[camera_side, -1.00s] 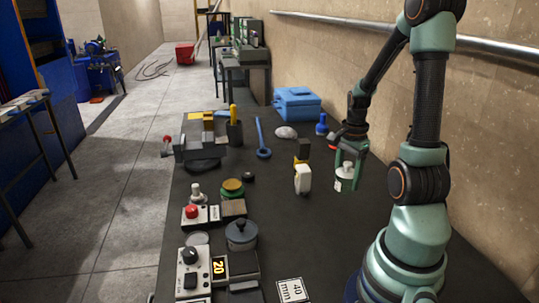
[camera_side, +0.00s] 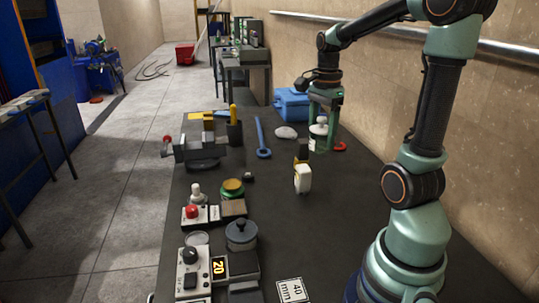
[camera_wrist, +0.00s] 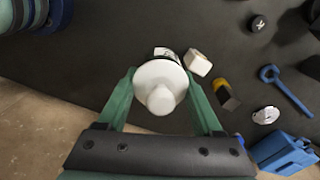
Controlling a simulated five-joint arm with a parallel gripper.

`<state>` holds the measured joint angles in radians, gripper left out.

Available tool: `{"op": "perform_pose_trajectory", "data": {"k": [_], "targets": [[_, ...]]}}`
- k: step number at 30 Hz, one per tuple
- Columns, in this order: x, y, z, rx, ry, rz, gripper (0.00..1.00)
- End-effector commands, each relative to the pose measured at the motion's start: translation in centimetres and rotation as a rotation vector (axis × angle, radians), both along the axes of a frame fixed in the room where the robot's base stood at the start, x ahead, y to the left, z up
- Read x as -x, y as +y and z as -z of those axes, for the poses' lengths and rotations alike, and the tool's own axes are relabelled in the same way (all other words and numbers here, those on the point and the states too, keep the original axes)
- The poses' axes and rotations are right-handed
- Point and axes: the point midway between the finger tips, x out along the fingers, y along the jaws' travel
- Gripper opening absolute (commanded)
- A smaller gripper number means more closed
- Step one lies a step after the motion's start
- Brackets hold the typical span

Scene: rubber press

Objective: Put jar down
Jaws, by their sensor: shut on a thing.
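The jar (camera_side: 318,137) is pale with a white lid and a dark label, and it looks upright in the side view. In the wrist view the jar (camera_wrist: 160,84) shows from above, its round white lid and knob between the green fingers. My gripper (camera_side: 323,122) is shut on the jar, one finger on each side (camera_wrist: 161,95). It is over the far right part of the dark bench (camera_side: 285,225). I cannot tell whether the jar's base touches the bench.
A blue toolbox (camera_side: 290,105) is behind. A blue wrench (camera_side: 261,138) and clear wrap-like lump (camera_side: 285,132) lie left.

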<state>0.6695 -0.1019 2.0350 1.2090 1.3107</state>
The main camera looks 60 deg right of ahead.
Motion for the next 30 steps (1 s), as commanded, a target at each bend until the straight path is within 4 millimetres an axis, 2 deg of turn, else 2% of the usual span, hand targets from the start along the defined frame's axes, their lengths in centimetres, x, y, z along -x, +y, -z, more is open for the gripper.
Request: {"op": "perform_pose_trajectory", "data": {"k": [1, 6, 11, 14, 30], "targets": [[-1.2, 1.3, 0.0, 0.000, 0.001, -0.015, 0.00], [-3.8, 4.6, -0.1, 0.000, 0.000, -0.019, 0.00], [-4.7, 6.1, 0.1, -0.001, 0.002, -0.018, 0.00], [-4.8, 6.3, 1.3, -0.002, 0.004, -0.017, 0.00], [-4.7, 6.3, 13.9, -0.003, 0.006, -0.016, 0.00]]}}
